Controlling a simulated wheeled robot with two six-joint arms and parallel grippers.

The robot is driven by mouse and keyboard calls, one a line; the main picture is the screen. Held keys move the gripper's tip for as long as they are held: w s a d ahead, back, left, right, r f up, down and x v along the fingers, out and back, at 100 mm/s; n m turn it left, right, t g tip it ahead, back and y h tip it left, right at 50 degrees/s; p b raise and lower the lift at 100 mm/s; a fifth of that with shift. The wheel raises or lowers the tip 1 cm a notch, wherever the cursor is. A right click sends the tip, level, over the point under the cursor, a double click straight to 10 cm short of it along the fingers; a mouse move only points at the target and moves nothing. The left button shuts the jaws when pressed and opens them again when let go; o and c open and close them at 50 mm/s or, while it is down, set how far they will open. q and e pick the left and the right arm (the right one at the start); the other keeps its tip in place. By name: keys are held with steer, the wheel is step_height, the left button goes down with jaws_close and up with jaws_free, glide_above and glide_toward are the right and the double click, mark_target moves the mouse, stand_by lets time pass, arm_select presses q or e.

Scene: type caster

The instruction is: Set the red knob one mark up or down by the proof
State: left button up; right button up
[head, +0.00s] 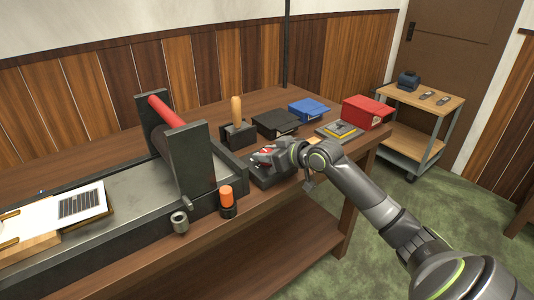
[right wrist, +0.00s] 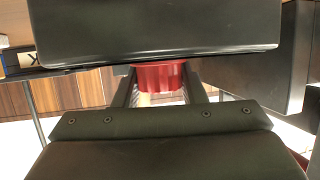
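The red knob (right wrist: 160,76) sits on a dark box (right wrist: 155,30) in the right wrist view. In the head view a little red shows at the right gripper (head: 262,157), above the box on the table (head: 270,178). The two fingers stand on either side of the knob and appear to touch it, so the right gripper looks shut on it. The knob's marks and pointer are hidden or too small to read. The proof, a white sheet with a dark printed block (head: 82,204), lies at the left of the head view. My left gripper is out of view.
A press with a red roller (head: 166,112) fills the left of the table. An orange-topped bottle (head: 227,197) stands by the front edge. A wooden-handled tool (head: 237,112), a black box (head: 275,123), a blue box (head: 308,110) and a red box (head: 367,112) stand behind.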

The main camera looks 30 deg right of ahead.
steer(key=shift+c, duration=0.6)
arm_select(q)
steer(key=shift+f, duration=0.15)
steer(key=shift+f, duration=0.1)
arm_select(e)
steer(key=shift+f, duration=0.1)
